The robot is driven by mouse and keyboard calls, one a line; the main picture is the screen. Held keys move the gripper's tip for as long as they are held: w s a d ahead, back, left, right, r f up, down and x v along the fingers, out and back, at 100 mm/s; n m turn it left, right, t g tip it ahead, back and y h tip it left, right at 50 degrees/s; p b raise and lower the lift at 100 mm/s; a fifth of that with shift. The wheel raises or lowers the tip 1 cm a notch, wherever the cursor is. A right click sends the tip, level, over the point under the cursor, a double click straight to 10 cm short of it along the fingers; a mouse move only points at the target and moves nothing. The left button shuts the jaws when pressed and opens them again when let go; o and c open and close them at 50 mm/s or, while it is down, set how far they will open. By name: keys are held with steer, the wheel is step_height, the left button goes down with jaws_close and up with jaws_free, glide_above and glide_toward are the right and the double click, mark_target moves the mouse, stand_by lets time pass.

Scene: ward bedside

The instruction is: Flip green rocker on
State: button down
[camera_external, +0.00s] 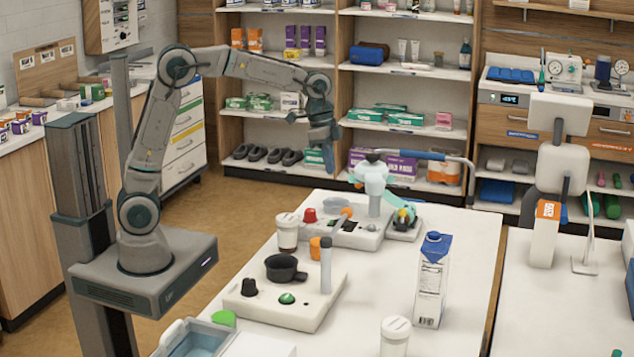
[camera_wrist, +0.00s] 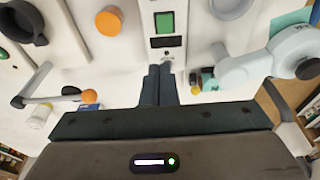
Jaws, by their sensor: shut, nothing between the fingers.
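The green rocker (camera_wrist: 164,22) is a bright green rectangle in a dark frame on a narrow white panel (camera_wrist: 145,17). A dark rectangular window (camera_wrist: 165,42) sits just below it in the wrist view. My gripper (camera_wrist: 160,68) is shut and empty, with its two fingers side by side. In the wrist view its tips lie below the rocker and the dark window, apart from the rocker in the picture. In the outside view my gripper (camera_external: 328,168) hangs above the far end of the white table. I cannot make out the rocker clearly there.
An orange ball (camera_wrist: 109,20) and a black cup-shaped part (camera_wrist: 20,22) lie left of the panel. A pale blue-white device (camera_wrist: 285,55) stands to the right. A milk carton (camera_external: 431,280) and a lidded jar (camera_external: 395,338) stand on the table (camera_external: 365,300), with bare surface between.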

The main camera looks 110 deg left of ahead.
steer(key=w+f, duration=0.1)
steer(key=f, duration=0.3)
steer(key=f+p, duration=0.1)
steer(key=f, duration=0.4)
steer(key=w+f, duration=0.1)
steer(key=f, duration=0.3)
steer(key=shift+w+f, duration=0.35)
steer(key=shift+f, duration=0.05)
steer(key=shift+p, duration=0.3)
